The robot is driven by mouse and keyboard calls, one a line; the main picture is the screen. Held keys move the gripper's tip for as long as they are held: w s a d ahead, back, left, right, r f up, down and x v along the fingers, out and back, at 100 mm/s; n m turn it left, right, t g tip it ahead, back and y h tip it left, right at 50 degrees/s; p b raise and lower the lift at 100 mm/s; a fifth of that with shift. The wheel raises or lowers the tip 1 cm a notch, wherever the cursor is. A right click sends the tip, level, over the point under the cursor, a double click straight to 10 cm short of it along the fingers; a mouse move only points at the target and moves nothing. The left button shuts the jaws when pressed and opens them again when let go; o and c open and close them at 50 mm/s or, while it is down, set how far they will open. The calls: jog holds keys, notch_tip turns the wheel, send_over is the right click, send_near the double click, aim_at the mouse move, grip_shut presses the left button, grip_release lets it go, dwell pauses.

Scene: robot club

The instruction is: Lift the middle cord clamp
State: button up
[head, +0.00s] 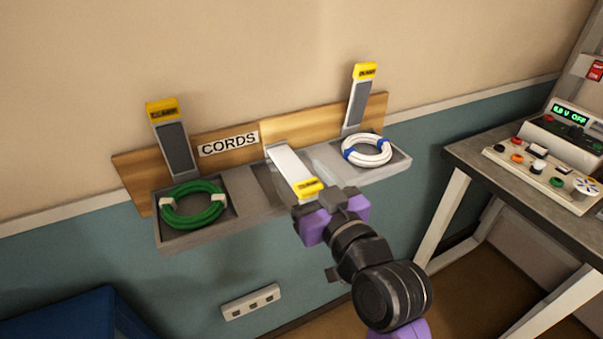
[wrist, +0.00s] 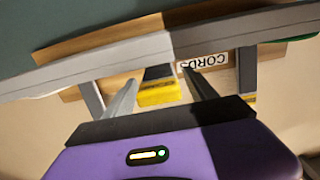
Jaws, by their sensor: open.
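The middle cord clamp (head: 289,168) is a light grey arm with a yellow end tab (head: 308,188). It is lowered, slanting out over the middle of the grey tray (head: 240,225). My gripper (head: 312,194) is open at the tab. In the wrist view, the yellow tab (wrist: 160,93) shows between the two spread fingers of my gripper (wrist: 162,92). I cannot tell whether either finger touches it. The left clamp (head: 173,140) and right clamp (head: 362,98) stand raised against the wooden board. The clamp and my gripper hide part of the middle compartment.
A green cord coil (head: 193,205) lies in the left compartment, a white coil with blue ties (head: 367,150) in the right. A CORDS label (head: 229,143) is on the board. A bench (head: 500,180) with a power supply stands at right. A socket strip (head: 251,302) is below.

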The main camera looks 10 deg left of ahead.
jog(key=shift+w+a, duration=0.1)
jog(key=shift+w, duration=0.05)
grip_shut()
dwell(0.4)
